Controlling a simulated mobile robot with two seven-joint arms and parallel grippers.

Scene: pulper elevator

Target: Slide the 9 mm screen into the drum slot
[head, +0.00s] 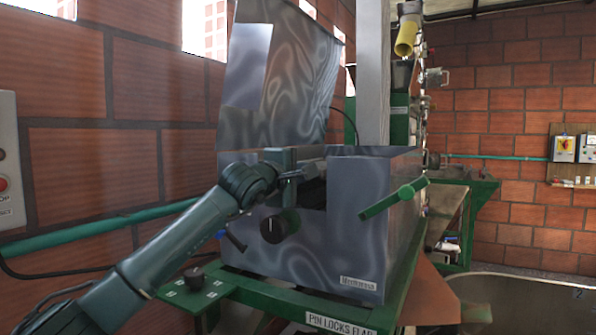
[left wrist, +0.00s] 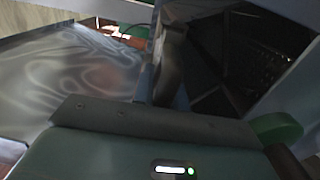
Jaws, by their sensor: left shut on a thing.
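The grey pulper housing (head: 335,245) stands in the middle of the head view, with a dark slot opening (head: 314,192) in its front. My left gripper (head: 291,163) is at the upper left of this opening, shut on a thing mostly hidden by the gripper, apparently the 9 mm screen. The left wrist view shows a dark curved piece (left wrist: 170,65) in front of the gripper. Beside it is the dark housing interior (left wrist: 250,70), with a faintly perforated surface. How far the held thing reaches into the slot cannot be told. My right gripper is not in view.
The grey flap (head: 290,95) stands raised above the housing. A label on the green frame (head: 339,323) reads "PIN LOCKS FLAP". A brick wall (head: 90,100) is at the left.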

